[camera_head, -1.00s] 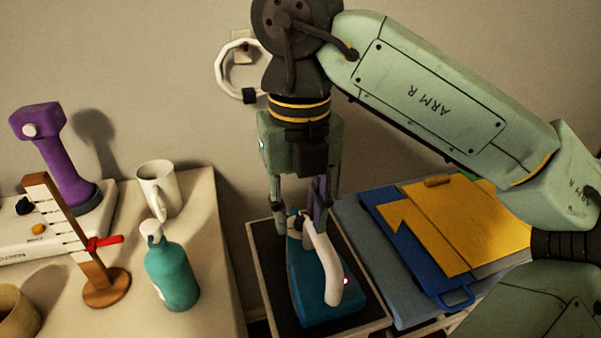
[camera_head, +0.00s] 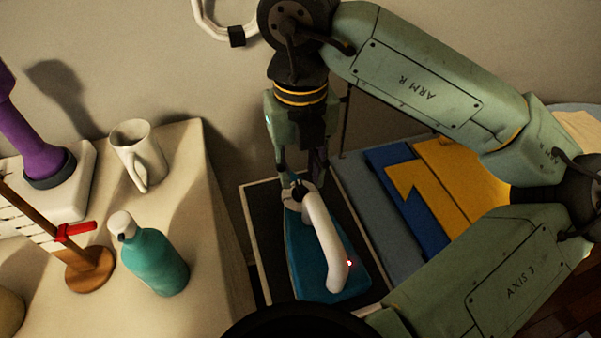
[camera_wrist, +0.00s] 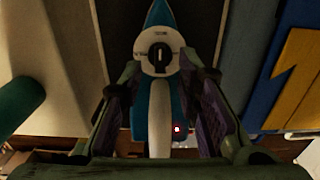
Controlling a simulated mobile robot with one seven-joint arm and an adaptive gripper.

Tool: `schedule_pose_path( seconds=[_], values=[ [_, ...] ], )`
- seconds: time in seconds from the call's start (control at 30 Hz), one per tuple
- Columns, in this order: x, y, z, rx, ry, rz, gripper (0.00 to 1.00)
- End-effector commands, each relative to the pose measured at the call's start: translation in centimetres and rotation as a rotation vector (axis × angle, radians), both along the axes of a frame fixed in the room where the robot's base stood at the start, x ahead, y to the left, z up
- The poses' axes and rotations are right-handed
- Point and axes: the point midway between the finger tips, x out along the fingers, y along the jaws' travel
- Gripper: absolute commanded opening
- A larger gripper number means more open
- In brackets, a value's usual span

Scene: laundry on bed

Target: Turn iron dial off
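A blue iron (camera_head: 345,285) with a white handle (camera_head: 325,235) lies on a dark board with a pale edge. A small red light (camera_head: 349,263) glows on it. The iron's dial (camera_head: 297,193) sits at the far end of the handle. In the wrist view the dial (camera_wrist: 160,58) is a black knob with a pale mark, on a white round base. My gripper (camera_head: 301,178) is just above the dial, pointing down. In the wrist view its fingers (camera_wrist: 162,88) are spread either side of the iron, with nothing between the tips held.
A table on the left holds a white mug (camera_head: 141,155), a teal bottle (camera_head: 153,260), a wooden stand with a red slider (camera_head: 75,232) and a purple device (camera_head: 25,135). Blue and yellow folded items (camera_head: 455,175) lie right of the iron.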

Motion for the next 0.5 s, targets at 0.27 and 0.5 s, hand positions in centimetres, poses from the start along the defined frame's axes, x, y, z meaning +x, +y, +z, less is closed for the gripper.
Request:
schedule_pose_path(
  seconds=[0.27,0.5],
  values=[
    [0.0,0.0,-2.6,0.000,0.001,0.000,0.30],
    [0.0,0.0,-2.8,0.000,0.000,-0.001,0.30]
  ],
)
